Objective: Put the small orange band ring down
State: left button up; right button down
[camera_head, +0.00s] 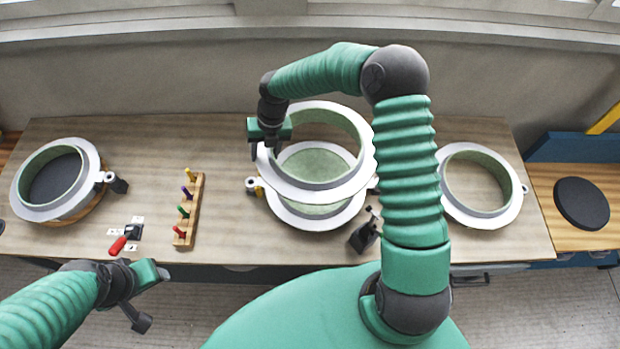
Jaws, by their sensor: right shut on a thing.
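My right gripper (268,148) is shut on the left rim of a pale ring (362,175) with a green inner wall. I see no orange band on this ring. It is above a second pale ring-shaped mould (312,222) with a green floor, on the middle of the table, and overlaps it in view. I cannot tell whether the two touch. A small yellow-orange part (259,191) shows by the lower mould's left lug. My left gripper (152,296) is open and empty, in front of the table's near left edge.
The wooden table (150,150) bears another ring mould (92,162) at left and one (505,208) at right. A black disc (581,203) lies far right.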

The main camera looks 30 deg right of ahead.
jog(key=f, duration=0.1)
jog(key=f+b, duration=0.1)
jog(key=f, duration=0.3)
jog(key=shift+s, duration=0.25)
jog(key=p+x, duration=0.1)
jog(key=x, duration=0.2)
jog(key=d+p+x, duration=0.1)
jog(key=x, duration=0.2)
jog(key=d+x, duration=0.1)
jog(key=x, duration=0.2)
jog(key=shift+s+f+p, duration=0.2)
jog(key=shift+f+p, duration=0.15)
jog(key=shift+p, duration=0.05)
jog(key=shift+w+f, duration=0.1)
jog(key=shift+f, duration=0.15)
jog(key=c, duration=0.7)
grip_release()
